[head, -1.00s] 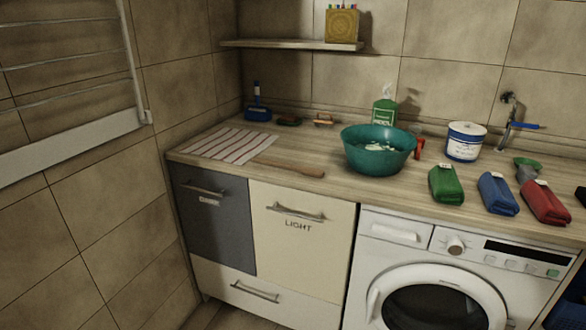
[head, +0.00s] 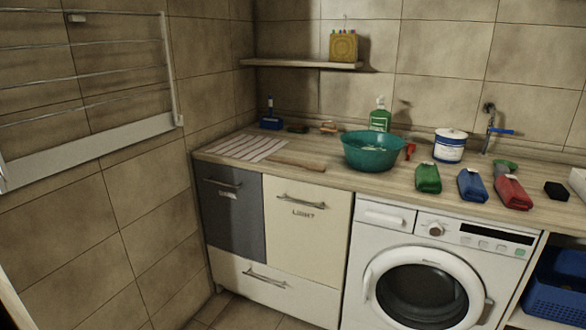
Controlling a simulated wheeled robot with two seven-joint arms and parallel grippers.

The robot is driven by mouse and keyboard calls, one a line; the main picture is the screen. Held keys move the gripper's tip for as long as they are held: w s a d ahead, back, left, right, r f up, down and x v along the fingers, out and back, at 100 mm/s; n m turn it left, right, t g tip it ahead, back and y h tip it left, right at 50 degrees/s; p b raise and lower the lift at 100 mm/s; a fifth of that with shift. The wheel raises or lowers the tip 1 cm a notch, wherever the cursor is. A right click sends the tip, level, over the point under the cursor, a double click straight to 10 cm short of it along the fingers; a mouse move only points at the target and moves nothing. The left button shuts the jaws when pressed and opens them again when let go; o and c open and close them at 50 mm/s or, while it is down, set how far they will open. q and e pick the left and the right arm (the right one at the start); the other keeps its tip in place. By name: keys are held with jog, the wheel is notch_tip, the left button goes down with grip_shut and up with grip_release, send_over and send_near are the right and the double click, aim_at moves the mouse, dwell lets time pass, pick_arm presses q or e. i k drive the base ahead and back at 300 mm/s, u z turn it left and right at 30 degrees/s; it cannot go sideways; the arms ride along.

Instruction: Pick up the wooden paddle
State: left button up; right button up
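The wooden paddle (head: 299,162) lies flat on the light wooden countertop (head: 345,184). It is between the striped cloth (head: 247,147) on its left and the teal basin (head: 371,152) on its right. Its colour is close to that of the counter, and its right end lies near the front edge. Its left end is at or beside the cloth; I cannot tell if they overlap. Neither of my grippers is in view.
Green (head: 428,178), blue (head: 472,185) and red (head: 512,191) bundles lie right of the basin, near a white tub (head: 450,145). A green bottle (head: 380,115) stands behind the basin. A washing machine (head: 430,265) and cabinets (head: 303,235) are below. A wall rack (head: 85,80) is at left.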

aim_at(315, 167)
jog(key=u, duration=0.65)
jog(key=i, duration=2.1)
jog(key=z, duration=0.5)
